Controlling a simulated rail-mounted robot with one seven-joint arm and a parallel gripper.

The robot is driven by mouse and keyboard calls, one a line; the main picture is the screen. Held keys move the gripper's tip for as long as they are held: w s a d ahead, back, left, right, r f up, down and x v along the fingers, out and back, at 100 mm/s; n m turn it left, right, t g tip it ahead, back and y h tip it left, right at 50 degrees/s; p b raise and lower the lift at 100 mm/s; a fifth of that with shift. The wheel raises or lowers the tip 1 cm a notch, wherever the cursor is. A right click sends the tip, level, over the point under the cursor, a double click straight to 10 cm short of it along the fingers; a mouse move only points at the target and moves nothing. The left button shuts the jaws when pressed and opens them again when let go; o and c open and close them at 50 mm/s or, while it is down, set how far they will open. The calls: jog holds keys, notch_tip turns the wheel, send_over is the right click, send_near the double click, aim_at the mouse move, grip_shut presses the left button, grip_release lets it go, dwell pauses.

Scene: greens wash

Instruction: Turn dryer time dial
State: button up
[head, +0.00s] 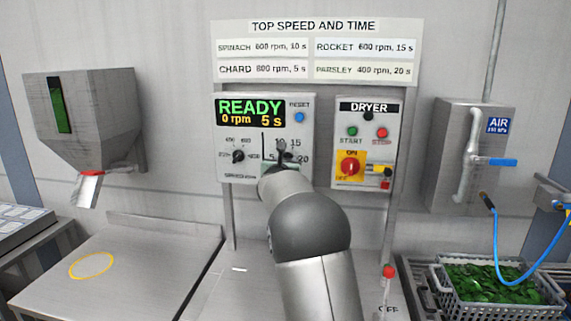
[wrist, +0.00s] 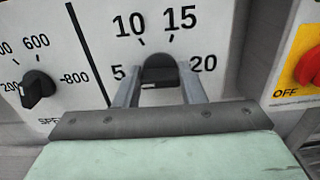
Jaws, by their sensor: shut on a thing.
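The dryer time dial (wrist: 160,68) is a black knob ringed by the marks 5, 10, 15 and 20 in the wrist view. My gripper (wrist: 160,92) is shut on it, one finger on each side. Which mark the dial points at is not clear. The panel display (head: 250,111) reads READY, 0 rpm, 5 s.
A speed knob (wrist: 38,88) sits left of the dial. The DRYER box (head: 368,112) with a red ON/OFF switch (head: 349,167) is close on the right. A hopper (head: 85,110) hangs at left; a crate of greens (head: 443,300) stands at lower right.

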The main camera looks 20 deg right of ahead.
jog(key=shift+s+d+f+m+b, duration=0.1)
jog(key=shift+m+b, duration=2.75)
jog(key=shift+b, duration=0.8)
jog(key=shift+s+d+f+m+b, duration=0.1)
jog(key=shift+m+b, duration=2.75)
jog(key=shift+b, duration=0.75)
jog(key=o, duration=1)
jog(key=b+v, duration=0.6)
jog(key=v, duration=1.1)
jog(key=shift+s+a, duration=0.15)
